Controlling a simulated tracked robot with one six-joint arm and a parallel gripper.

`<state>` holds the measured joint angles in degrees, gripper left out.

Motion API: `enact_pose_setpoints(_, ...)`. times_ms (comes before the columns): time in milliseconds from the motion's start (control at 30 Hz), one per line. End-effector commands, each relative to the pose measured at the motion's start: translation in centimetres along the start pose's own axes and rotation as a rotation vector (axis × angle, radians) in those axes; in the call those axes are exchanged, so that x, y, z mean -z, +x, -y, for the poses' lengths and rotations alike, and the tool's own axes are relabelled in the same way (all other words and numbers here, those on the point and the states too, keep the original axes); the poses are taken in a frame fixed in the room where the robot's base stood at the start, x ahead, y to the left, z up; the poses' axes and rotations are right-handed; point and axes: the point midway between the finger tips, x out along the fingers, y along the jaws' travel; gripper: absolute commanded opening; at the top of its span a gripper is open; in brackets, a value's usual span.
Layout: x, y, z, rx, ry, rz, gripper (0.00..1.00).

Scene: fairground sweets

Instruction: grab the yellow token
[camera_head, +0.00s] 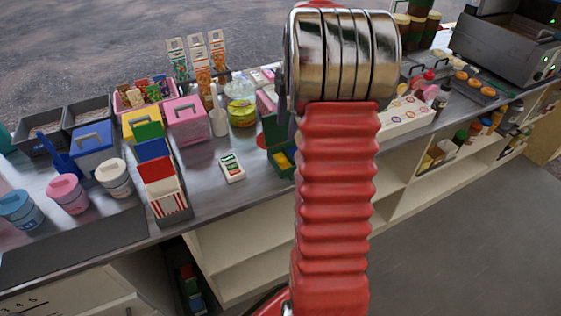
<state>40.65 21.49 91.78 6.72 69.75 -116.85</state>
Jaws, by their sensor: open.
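A small yellow piece (282,160) shows in an open dark green box (272,128) on the counter. It may be the yellow token, but it is too small to be sure. My red ribbed arm with its metal rings rises in front of the counter just right of the box and hides part of the box's right side. My gripper is not visible, so I cannot tell how it lies relative to the yellow piece.
The metal counter (215,198) has a bare strip along its front. A small white card device (231,168) lies left of the green box. A pink box (186,121), a blue-lidded box (93,149) and lidded tubs crowd the left. A white tray (405,117) stands right of my arm.

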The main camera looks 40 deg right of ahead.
Motion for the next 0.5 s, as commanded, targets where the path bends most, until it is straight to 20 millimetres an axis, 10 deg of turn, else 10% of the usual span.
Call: enact_pose_setpoints(500,0.0,6.7,0.1,0.0,0.001,0.0,0.48)
